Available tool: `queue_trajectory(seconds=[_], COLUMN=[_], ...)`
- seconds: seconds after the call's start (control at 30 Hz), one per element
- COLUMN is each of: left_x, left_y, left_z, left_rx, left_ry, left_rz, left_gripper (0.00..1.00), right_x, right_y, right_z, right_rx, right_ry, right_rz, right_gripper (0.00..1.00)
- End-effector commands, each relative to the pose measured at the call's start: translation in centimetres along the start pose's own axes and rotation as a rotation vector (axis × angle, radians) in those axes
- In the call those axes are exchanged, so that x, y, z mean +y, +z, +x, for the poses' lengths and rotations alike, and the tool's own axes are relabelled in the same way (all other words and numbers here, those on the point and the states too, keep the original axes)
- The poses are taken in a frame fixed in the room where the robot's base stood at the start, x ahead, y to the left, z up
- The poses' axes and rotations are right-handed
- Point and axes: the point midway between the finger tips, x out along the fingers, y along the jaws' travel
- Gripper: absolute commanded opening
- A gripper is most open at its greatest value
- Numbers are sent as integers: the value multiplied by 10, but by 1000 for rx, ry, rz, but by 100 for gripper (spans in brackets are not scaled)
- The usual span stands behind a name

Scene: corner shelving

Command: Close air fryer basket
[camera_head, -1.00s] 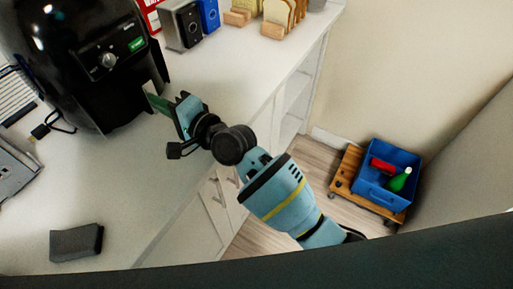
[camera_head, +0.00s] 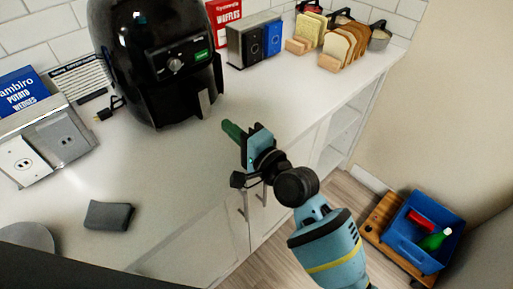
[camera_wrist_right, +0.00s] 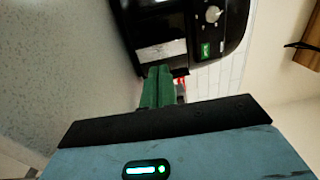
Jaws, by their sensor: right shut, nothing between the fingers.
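The black air fryer (camera_head: 150,45) stands on the counter at the upper left of the head view. Its basket (camera_head: 175,98) sits in the lower body and looks flush or nearly so; any small gap is too fine to tell. The basket's grey handle (camera_head: 205,103) sticks out at the front. My right gripper (camera_head: 233,131) has its green fingers together and empty, in front of the handle and apart from it. In the wrist view the shut fingers (camera_wrist_right: 157,88) point at the fryer front (camera_wrist_right: 160,25), near the pale handle (camera_wrist_right: 162,51). My left gripper is out of view.
A grey block (camera_head: 108,215) lies on the counter (camera_head: 175,185). An outlet box (camera_head: 60,135) stands at the left. A switch box (camera_head: 254,40) and bread racks (camera_head: 343,45) stand to the right of the fryer.

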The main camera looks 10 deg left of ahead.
Motion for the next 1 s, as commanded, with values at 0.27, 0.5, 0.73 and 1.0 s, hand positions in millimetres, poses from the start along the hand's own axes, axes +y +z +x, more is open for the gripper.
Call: queue_trajectory(seconds=[0.27,0.5,0.73,1.0], left_x=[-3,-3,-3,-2], left_y=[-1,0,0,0], left_z=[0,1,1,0], left_rx=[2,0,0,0], left_ry=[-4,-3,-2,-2], left_rz=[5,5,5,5], left_gripper=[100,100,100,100], right_x=[1,1,0,0], right_y=[0,0,0,0], right_z=[-48,-66,-68,-68], right_rx=[0,0,0,0], right_ry=[1,2,1,1], right_rz=[0,0,0,0], right_gripper=[0,0,0,0])
